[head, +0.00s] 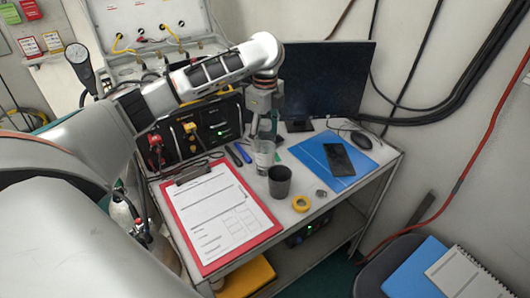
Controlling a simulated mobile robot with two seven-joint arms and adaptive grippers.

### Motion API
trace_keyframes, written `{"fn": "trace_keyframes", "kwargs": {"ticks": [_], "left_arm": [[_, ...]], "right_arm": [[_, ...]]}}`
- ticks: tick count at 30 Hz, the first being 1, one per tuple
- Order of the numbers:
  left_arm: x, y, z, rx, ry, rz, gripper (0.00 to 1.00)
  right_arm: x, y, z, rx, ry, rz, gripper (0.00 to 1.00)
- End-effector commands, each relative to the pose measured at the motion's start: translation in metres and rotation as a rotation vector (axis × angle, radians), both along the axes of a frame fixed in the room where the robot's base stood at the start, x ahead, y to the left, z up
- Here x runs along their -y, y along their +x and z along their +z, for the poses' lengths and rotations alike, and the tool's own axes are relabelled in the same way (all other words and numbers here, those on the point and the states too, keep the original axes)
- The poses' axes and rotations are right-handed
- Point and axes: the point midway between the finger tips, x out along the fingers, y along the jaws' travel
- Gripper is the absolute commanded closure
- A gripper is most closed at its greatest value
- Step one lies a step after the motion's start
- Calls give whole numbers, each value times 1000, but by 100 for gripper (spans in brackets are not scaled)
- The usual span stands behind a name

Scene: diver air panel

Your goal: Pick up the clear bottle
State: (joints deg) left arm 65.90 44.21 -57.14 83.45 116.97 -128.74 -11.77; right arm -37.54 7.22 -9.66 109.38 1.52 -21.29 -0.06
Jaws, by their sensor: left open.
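The clear bottle (263,156) stands upright on the grey cart top (296,222), just behind a dark cup (279,184). It has a pale band on its lower part. My left gripper (265,122) points down from above at the bottle's top. It is open, and its fingers overlap the bottle's upper part in the picture. I cannot tell whether they touch it. The bottle's top is partly hidden by the gripper. My right gripper is not in view.
A red clipboard (178,213) lies left of the cup. Yellow tape (301,203) and a blue folder (310,156) with a black phone (338,160) lie right. A monitor (335,80) and a black panel (187,137) stand behind. Pens lie left of the bottle.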

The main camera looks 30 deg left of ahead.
Motion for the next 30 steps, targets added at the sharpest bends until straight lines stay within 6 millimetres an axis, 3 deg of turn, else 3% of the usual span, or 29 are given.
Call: {"fn": "trace_keyframes", "kwargs": {"ticks": [4,13,18,30], "left_arm": [[0,0,-17,-1,-1,0,37],[0,0,-20,1,0,1,37],[0,0,-20,1,0,1,81],[0,1,-17,2,0,0,84]], "right_arm": [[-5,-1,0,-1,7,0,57],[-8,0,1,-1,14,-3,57],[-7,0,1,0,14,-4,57],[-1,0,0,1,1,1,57]]}}
